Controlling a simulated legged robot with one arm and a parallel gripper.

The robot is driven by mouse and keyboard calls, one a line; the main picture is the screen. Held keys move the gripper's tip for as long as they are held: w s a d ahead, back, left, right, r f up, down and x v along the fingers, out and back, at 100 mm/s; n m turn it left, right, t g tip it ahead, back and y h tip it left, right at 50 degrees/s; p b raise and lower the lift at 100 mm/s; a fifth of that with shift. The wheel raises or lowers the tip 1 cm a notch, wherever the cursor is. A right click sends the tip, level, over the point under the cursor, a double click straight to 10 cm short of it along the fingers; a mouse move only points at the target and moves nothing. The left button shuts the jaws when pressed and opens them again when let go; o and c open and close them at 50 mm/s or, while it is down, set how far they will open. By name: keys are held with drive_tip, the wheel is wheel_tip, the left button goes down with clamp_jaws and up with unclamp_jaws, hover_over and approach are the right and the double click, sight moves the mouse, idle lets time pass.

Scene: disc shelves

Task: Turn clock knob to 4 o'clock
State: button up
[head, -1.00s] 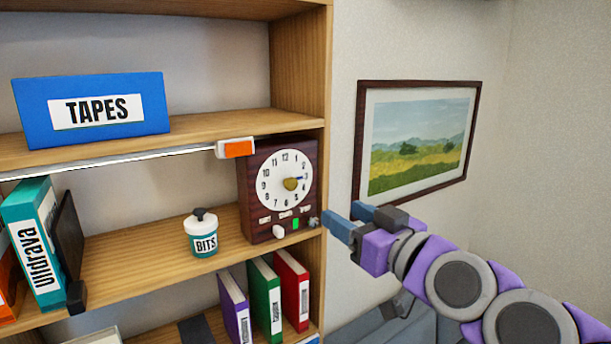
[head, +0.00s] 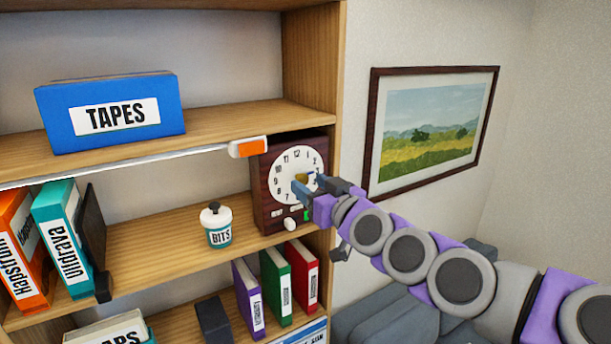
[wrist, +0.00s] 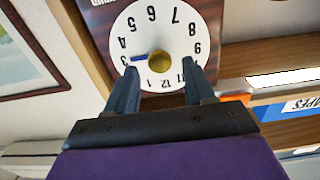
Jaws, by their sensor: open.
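The dark red clock (head: 262,200) stands at the right end of the middle shelf. Its white dial (head: 285,168) is partly covered by my gripper (head: 310,184) in the head view. In the wrist view the dial (wrist: 175,30) shows upside down, with the round gold knob (wrist: 160,63) at its centre. The knob's blue pointer (wrist: 140,57) points to about the 3. My gripper (wrist: 160,72) is open and empty in front of the dial. Its two fingers appear on either side of the knob, and I see no clear contact with it.
The white BITS jar (head: 218,219) stands left of the clock. An orange-ended rail (head: 240,148) runs along the upper shelf edge beside the clock's top. The shelf's side panel (head: 340,110) is close right of the clock. A framed picture (head: 430,125) hangs beyond it.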

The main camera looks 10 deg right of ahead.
sight(301, 178)
drive_tip(key=shift+p+x, duration=0.3)
drive_tip(key=shift+x, duration=1.15)
drive_tip(key=shift+c, duration=0.2)
drive_tip(key=c, duration=0.9)
drive_tip(key=shift+c, duration=0.2)
drive_tip(key=shift+m, duration=0.3)
drive_tip(key=shift+m+b, duration=0.75)
drive_tip(key=shift+m, duration=0.15)
drive_tip(key=shift+d+m+b, duration=0.1)
drive_tip(key=shift+m+b, duration=0.35)
drive_tip(key=shift+m, duration=1.15)
drive_tip(key=shift+r, duration=0.1)
